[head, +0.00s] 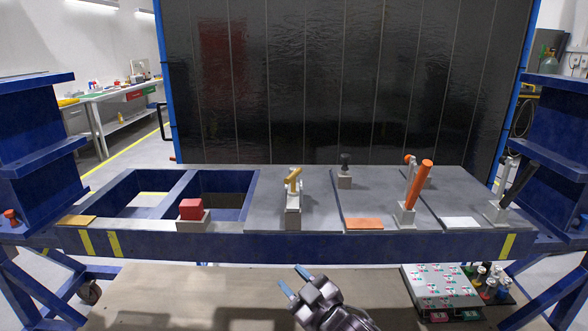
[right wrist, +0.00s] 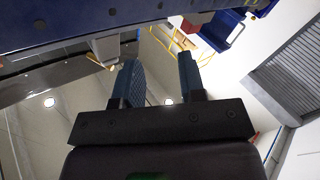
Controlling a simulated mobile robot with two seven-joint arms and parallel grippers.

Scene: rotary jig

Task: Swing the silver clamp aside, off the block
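A silver-grey clamp-like fixture (head: 292,216) with a yellow-gold bar (head: 294,180) on top stands near the front edge of the blue jig frame, at the middle of the head view. I cannot tell for certain that it is the task's silver clamp, or what block lies under its bar. A red block (head: 190,209) sits on a grey base to its left. My right gripper (head: 296,281) is below and in front of the frame, apart from the fixture; its blue fingers are open and empty. They also show open in the right wrist view (right wrist: 159,78). My left gripper is out of view.
An orange lever (head: 418,185), a black knob post (head: 345,168) and a black lever (head: 519,184) stand on the panels to the right. The blue front rail (head: 260,244) lies above my gripper. A white tray (head: 440,291) sits below at right.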

